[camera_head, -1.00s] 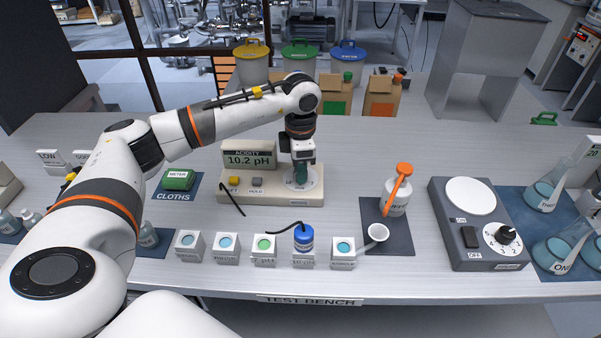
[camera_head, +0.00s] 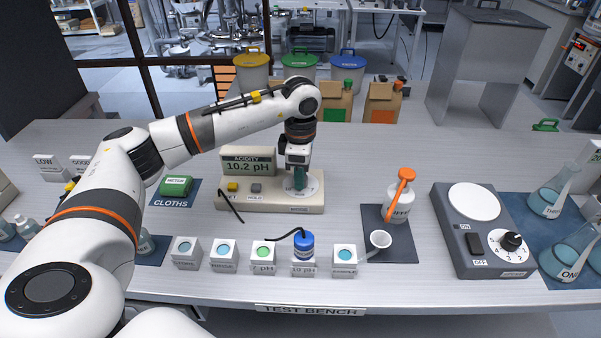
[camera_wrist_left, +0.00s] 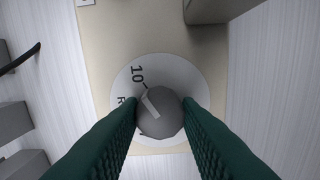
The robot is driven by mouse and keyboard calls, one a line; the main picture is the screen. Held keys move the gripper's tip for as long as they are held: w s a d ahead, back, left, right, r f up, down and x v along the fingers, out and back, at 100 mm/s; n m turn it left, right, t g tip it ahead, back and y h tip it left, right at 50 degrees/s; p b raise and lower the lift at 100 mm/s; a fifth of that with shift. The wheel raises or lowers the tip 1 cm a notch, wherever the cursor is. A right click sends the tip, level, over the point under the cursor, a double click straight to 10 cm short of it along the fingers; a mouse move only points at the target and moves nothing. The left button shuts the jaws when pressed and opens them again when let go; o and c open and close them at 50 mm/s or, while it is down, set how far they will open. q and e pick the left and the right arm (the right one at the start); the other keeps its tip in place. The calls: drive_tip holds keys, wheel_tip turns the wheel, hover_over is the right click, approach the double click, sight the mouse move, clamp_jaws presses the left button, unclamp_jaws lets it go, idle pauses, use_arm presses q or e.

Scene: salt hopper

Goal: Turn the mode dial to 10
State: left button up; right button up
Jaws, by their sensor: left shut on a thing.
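The mode dial's grey knob (camera_wrist_left: 158,112) sits on a round white dial plate (camera_wrist_left: 198,80) on the beige pH meter (camera_head: 225,204). In the left wrist view its pale pointer line slants up and left, towards the tick beside the printed 10. Other markings are partly hidden by the knob and a finger. My left gripper (camera_head: 299,182) points down over the dial. Its green fingers stand on both sides of the knob and are shut on it. The meter's display (camera_head: 248,163) reads 10.2 pH under ACIDITY. My right gripper is not in view.
On the meter, a yellow button (camera_head: 232,187) and a grey HOLD button (camera_head: 256,188) lie left of the dial. A stirrer (camera_head: 451,238) is at right.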

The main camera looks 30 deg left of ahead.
use_arm(q)
drive_tip(key=o, duration=1)
drive_tip(key=shift+r, duration=0.1)
drive_tip(key=shift+c, duration=0.2)
wheel_tip(320, 180, up, 12)
drive_tip(key=b, duration=0.1)
drive_tip(key=shift+b, duration=0.35)
